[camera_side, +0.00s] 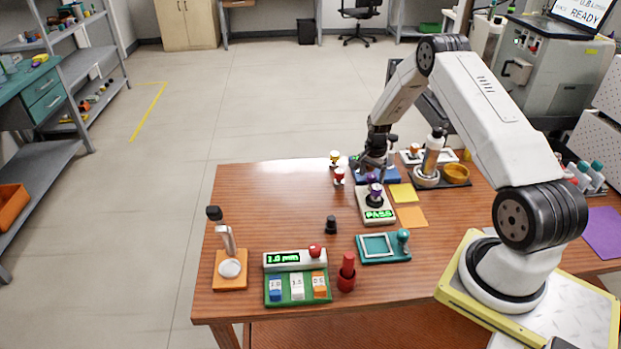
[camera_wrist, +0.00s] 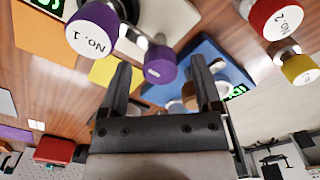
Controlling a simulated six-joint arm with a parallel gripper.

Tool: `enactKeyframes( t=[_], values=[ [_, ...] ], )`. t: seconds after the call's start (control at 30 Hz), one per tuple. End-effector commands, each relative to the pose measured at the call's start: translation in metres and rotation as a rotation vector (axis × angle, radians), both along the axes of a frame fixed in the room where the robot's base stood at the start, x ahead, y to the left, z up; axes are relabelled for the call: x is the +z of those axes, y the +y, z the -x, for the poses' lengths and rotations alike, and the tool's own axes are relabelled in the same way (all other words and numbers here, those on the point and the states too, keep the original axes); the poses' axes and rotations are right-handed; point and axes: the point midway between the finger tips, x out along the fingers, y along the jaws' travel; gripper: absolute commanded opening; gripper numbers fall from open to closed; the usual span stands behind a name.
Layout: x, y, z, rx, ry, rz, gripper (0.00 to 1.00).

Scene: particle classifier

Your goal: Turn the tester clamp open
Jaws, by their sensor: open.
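A white device with a green PASS display (camera_side: 378,216) stands on the table, with a purple-topped part on it. Behind it is a blue device (camera_side: 392,178), partly hidden by my gripper; it also shows in the wrist view (camera_wrist: 200,48) with a green readout. I cannot tell for certain which part is the tester clamp. My gripper (camera_side: 375,170) is over the area between the two devices. In the wrist view my gripper (camera_wrist: 159,66) is open, its two dark fingers apart, with the blue device beyond them. A purple piece (camera_wrist: 160,66) shows near the left fingertip.
A white-topped purple NO. 1 piece (camera_wrist: 92,30) is close by; red (camera_wrist: 280,14) and yellow (camera_wrist: 301,69) pieces stand to the right. A green tray with a readout (camera_side: 290,290), a teal frame (camera_side: 383,247) and an orange-based stand (camera_side: 230,283) are nearer the front. The left tabletop is clear.

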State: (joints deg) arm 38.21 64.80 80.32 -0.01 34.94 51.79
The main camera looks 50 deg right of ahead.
Motion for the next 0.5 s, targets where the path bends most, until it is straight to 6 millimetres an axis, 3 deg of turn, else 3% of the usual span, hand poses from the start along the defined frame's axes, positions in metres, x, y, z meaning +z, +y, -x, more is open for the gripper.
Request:
enactKeyframes(
  t=[0.33,0.5],
  values=[
    [-0.0023,-0.0002,-0.0003,0.000,-0.001,0.001,0.82],
    [-0.0023,-0.0002,-0.0003,0.000,-0.001,0.001,0.28]
  ],
)
